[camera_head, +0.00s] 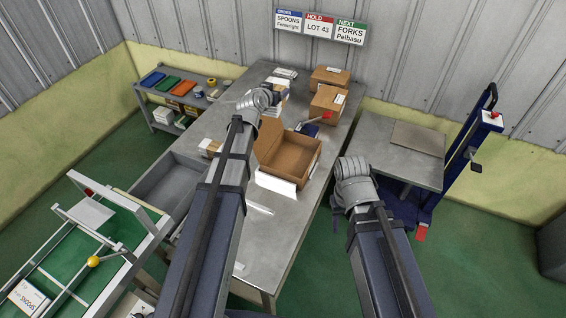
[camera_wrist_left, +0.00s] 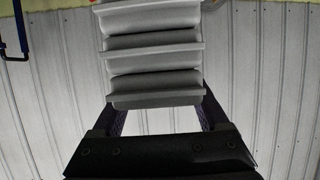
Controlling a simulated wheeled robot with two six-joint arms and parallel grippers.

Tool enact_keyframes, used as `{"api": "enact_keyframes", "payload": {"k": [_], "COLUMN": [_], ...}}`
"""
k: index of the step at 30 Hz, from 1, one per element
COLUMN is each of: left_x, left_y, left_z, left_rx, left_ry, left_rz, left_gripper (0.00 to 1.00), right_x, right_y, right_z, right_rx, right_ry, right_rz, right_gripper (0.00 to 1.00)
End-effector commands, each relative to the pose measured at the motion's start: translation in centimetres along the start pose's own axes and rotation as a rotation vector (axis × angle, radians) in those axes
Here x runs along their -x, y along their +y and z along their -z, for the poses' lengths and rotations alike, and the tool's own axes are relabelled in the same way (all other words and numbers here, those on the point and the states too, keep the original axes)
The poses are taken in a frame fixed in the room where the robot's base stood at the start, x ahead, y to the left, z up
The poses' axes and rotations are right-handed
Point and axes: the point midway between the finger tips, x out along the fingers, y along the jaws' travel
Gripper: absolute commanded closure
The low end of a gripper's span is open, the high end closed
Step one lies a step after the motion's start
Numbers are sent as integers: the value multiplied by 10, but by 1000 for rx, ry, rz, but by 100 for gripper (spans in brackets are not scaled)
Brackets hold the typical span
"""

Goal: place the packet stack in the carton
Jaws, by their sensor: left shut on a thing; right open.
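The packet stack (camera_wrist_left: 153,55) is a column of several pale grey packets and fills the middle of the left wrist view. My left gripper (camera_wrist_left: 158,112) is shut on it, with a dark finger at each side. In the head view my left wrist (camera_head: 256,101) is above the table, beyond and left of the carton, and largely hides the fingers. The open brown carton (camera_head: 296,157) stands on the metal table with a flap raised. My right gripper (camera_head: 340,198) is open, near the table's right edge; its fingers are mostly hidden by the wrist.
Two closed brown boxes (camera_head: 327,103) stand at the table's back right. A dark blue item (camera_head: 308,129) lies behind the carton. A grey side table (camera_head: 376,134) is at right. A shelf with coloured trays (camera_head: 168,84) is at back left. The table's front (camera_head: 262,235) is mostly clear.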

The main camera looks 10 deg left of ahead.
Motion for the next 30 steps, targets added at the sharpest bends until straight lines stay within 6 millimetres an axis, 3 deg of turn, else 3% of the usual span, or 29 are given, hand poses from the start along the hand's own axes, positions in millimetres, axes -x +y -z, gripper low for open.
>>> {"api": "enact_keyframes", "payload": {"k": [5, 11, 17, 30], "left_x": [-2, -11, -31, -86], "left_y": [1, 4, 12, 38], "left_z": [-2, -19, -51, -138], "left_rx": [0, -3, -10, -30], "left_ry": [0, 0, -1, -1], "left_rz": [-1, -8, -24, -72], "left_gripper": [87, 87, 87, 87], "right_x": [-3, -21, -59, -159], "right_y": [0, -2, -6, -15], "right_z": [0, 1, 4, 9], "right_rx": [0, 0, 0, 0], "right_ry": [0, 0, 0, 0], "right_rz": [0, 0, 0, 0], "right_gripper": [50, 50, 50, 50]}}
